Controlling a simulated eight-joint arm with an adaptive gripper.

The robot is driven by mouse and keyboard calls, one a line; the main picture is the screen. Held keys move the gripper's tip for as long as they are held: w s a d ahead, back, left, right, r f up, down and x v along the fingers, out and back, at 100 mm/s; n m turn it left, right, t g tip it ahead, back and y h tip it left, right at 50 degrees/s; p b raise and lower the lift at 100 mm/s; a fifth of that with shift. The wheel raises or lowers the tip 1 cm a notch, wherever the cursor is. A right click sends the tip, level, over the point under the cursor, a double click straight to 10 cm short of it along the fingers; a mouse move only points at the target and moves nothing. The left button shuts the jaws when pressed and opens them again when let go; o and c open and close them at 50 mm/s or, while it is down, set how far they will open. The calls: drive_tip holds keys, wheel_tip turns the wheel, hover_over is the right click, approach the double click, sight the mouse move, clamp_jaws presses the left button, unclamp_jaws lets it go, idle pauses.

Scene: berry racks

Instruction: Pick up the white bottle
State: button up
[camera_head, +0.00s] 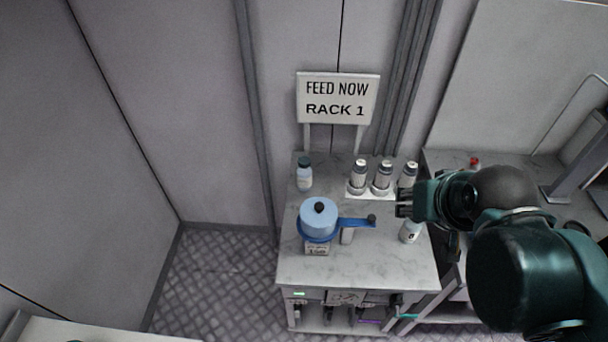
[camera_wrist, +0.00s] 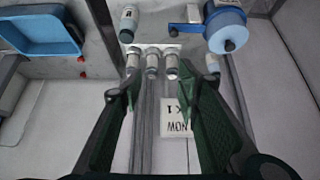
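In the wrist view this bottle (camera_wrist: 129,22) is at the top, apart from the fingers. Three more whitish bottles with grey caps stand in a row behind: left (camera_head: 358,177), middle (camera_head: 382,178), right (camera_head: 408,174). I cannot tell which one the task means. My gripper (camera_head: 404,204) is at the rack's right side. In the wrist view my gripper (camera_wrist: 160,90) is open, with nothing between its fingers.
A blue grinder-like device (camera_head: 319,220) with a side handle stands left on the rack. A "RACK 1" sign (camera_head: 338,98) rises at the back. A blue bin (camera_wrist: 41,52) is on the neighbouring table.

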drive_tip(key=o, duration=0.7)
